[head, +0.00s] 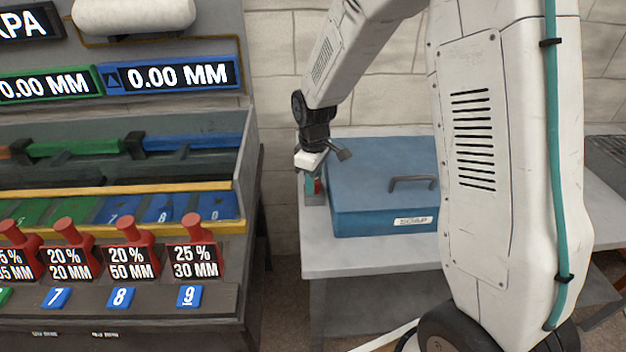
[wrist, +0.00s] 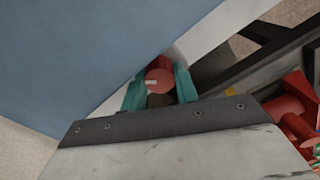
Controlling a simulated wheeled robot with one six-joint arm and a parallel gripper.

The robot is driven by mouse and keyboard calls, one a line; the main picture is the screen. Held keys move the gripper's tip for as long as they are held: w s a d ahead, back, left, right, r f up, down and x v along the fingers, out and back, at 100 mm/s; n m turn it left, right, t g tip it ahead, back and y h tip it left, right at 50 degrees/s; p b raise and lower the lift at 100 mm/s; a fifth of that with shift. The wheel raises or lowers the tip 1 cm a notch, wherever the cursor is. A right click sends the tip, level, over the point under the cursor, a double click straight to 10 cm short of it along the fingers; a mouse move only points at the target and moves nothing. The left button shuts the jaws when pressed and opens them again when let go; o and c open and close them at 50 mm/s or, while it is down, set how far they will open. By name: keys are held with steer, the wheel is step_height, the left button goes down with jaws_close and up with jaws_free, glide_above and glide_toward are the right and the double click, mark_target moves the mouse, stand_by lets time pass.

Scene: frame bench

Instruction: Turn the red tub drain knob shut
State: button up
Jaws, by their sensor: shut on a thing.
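The red drain knob (wrist: 158,78) shows in the wrist view between the teal fingers of my gripper (wrist: 160,84), beside the wall of the blue tub. A short pale mark lies on the knob's face. My gripper is shut on the knob. In the head view, my gripper (head: 314,186) reaches down at the left side of the blue tub (head: 380,185). The tub is lidded, with a dark handle and a SOAP label.
The tub stands on a grey table (head: 350,258). Left of it, across a narrow gap, is a bench (head: 246,190) with a row of red knobbed blocks (head: 128,255) and numbered tags. A brick wall stands behind.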

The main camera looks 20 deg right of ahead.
steer(key=n, duration=0.4)
steer(key=shift+n, duration=2.2)
steer(key=shift+r, duration=0.1)
steer(key=o, duration=1)
step_height(320, 180, up, 8)
steer(key=shift+f, duration=0.15)
